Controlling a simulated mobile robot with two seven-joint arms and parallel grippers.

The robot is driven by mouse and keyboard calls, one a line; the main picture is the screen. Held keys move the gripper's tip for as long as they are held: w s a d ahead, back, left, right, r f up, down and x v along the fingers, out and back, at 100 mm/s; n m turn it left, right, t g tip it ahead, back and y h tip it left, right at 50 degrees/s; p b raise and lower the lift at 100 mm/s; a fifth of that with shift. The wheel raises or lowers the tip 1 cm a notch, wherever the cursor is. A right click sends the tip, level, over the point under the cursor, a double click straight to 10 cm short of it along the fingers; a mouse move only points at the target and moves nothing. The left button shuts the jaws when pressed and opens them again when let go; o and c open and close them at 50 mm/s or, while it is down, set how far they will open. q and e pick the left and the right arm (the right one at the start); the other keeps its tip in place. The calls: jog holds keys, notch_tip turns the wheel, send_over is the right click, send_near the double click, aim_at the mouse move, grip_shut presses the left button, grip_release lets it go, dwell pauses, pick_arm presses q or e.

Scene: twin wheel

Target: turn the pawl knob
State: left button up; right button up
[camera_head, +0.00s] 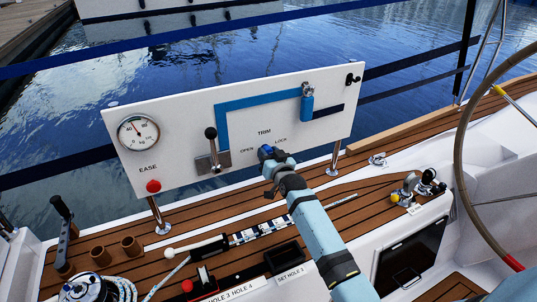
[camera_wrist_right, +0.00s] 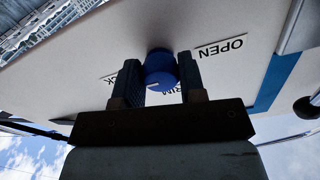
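The pawl knob (camera_wrist_right: 160,70) is a round blue knob with a white mark, on the white panel (camera_head: 185,118) between the OPEN and LOCK labels. In the right wrist view the white mark lies toward the LOCK side. My right gripper (camera_head: 270,156) is at the panel just below the TRIM label. In the wrist view its two dark fingers (camera_wrist_right: 160,80) stand on both sides of the knob, with no clear gap seen, so it looks shut on it. In the head view the gripper mostly hides the knob. My left gripper is not in view.
The panel also bears a gauge (camera_head: 138,132), a black-knobbed lever (camera_head: 212,148), a red button (camera_head: 153,186) and a blue slot track. A steering wheel (camera_head: 465,160) stands at right. Winch handle, cups and a labelled tool tray (camera_head: 240,284) lie on the near deck.

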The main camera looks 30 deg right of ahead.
pick_arm(q)
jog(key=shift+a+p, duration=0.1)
jog(key=shift+p, duration=0.2)
pick_arm(e)
jog(key=shift+r+n, duration=0.1)
jog(key=shift+n, duration=0.3)
jog(key=shift+r+n+p, duration=0.1)
jog(key=shift+n+p, duration=0.5)
jog(key=shift+p, duration=0.3)
jog(key=n+p, duration=0.4)
jog(key=n, duration=0.1)
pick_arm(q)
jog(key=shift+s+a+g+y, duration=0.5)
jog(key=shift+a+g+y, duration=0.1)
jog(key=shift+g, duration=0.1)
pick_arm(e)
jog(key=n, duration=1)
jog(key=shift+d+f+n, duration=0.1)
jog(key=shift+f+n, duration=0.1)
jog(key=shift+n, duration=0.4)
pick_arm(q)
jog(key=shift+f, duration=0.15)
